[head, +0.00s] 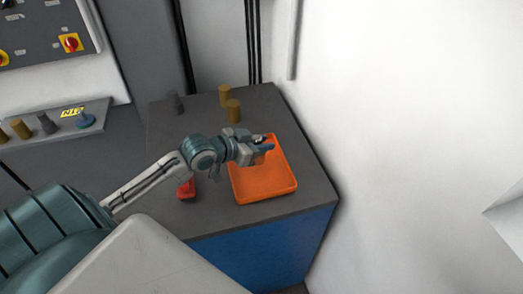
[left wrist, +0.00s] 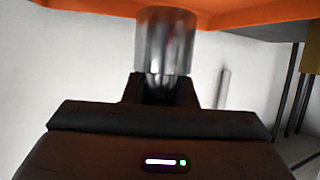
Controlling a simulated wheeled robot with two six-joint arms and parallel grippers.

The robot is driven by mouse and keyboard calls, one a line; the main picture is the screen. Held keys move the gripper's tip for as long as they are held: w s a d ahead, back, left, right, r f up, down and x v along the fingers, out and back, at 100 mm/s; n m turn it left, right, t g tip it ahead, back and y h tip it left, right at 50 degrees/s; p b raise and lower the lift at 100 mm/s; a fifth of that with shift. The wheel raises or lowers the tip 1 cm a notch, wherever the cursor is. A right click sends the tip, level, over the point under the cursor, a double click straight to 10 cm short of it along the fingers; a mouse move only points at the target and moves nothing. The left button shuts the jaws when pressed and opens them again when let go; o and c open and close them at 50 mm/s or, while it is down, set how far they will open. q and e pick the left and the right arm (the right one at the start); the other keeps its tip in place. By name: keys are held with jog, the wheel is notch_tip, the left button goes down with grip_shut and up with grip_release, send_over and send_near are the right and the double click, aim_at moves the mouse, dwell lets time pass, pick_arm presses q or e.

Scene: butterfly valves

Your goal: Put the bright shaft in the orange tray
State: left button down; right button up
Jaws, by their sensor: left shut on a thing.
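The orange tray (head: 262,188) lies on the dark top of a blue cabinet, and its orange surface also shows along the top of the left wrist view (left wrist: 70,8). My left gripper (head: 266,143) is over the far part of the tray. It is shut on the bright shaft (left wrist: 166,42), a shiny silver cylinder that stands out from the jaws toward the orange surface in the left wrist view. In the head view I cannot make out the shaft at the jaws. Whether it touches the tray is unclear. My right gripper is not in view.
A rack (head: 55,124) of parts and a switch panel (head: 45,30) are at left. A white wall is close on the right.

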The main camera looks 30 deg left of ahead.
pick_arm(q)
notch_tip(320, 180, down, 2)
jog(key=shift+f, duration=0.2)
jog(key=shift+f+p, duration=0.3)
jog(key=shift+f, duration=0.15)
jog(key=c, duration=1.6)
grip_release()
jog(key=shift+f, duration=0.25)
jog(key=o, duration=0.4)
jog(key=shift+s+r, duration=0.1)
jog(key=shift+r, duration=0.1)
jog(key=shift+s, duration=0.1)
